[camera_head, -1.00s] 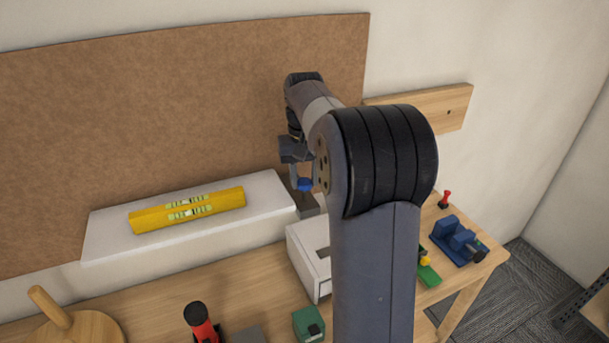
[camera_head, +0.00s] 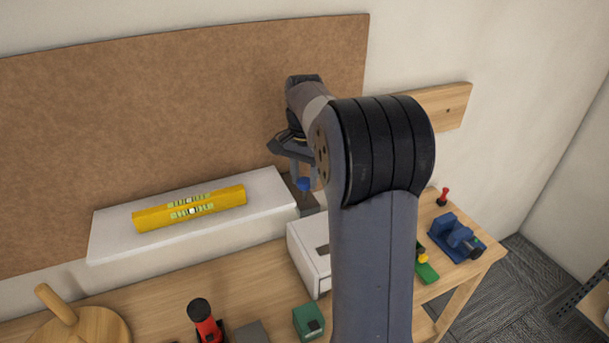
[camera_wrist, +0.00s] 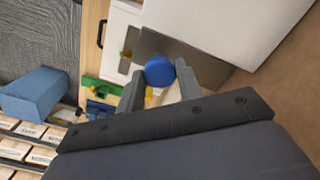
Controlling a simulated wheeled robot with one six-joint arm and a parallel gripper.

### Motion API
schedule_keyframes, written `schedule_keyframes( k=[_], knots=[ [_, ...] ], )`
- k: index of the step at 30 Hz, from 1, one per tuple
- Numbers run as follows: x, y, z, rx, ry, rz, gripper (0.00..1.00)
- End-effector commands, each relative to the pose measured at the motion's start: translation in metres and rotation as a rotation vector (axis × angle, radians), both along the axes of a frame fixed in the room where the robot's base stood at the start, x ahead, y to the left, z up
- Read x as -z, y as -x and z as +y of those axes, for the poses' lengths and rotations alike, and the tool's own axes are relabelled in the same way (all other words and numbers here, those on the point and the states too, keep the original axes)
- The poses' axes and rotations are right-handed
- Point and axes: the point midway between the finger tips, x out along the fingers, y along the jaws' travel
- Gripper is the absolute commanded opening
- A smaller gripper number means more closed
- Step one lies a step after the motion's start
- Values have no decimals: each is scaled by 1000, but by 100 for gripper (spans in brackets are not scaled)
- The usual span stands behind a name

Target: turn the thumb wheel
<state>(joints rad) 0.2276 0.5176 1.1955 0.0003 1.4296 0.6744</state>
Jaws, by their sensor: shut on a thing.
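The thumb wheel (camera_wrist: 159,71) is a round blue knob in front of a grey plate (camera_wrist: 185,55) in the wrist view. My gripper (camera_wrist: 161,85) has one finger on each side of the wheel and is shut on it. The blue wheel also shows small in the head view (camera_head: 304,184), below my gripper's dark body. My arm hides part of that area, and I cannot see any mark showing how far the wheel is turned.
A white shelf (camera_head: 128,242) with a yellow spirit level (camera_head: 190,209) is left of my gripper. A white drawer box (camera_head: 309,255) stands below. The bench holds a red and black tool (camera_head: 205,322), a green block (camera_head: 308,321) and a blue vise (camera_head: 457,239).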

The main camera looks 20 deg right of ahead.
Motion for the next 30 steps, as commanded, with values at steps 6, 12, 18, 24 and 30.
schedule_keyframes(
  k=[6,12,18,24,30],
  knots=[
    [-1,-1,0,47,1,-5,11],
    [-1,-1,-1,57,2,-5,11],
    [-1,-1,-1,56,2,-5,11],
    [-1,-1,-1,56,2,-4,47],
    [0,0,0,55,1,-2,56]
  ],
)
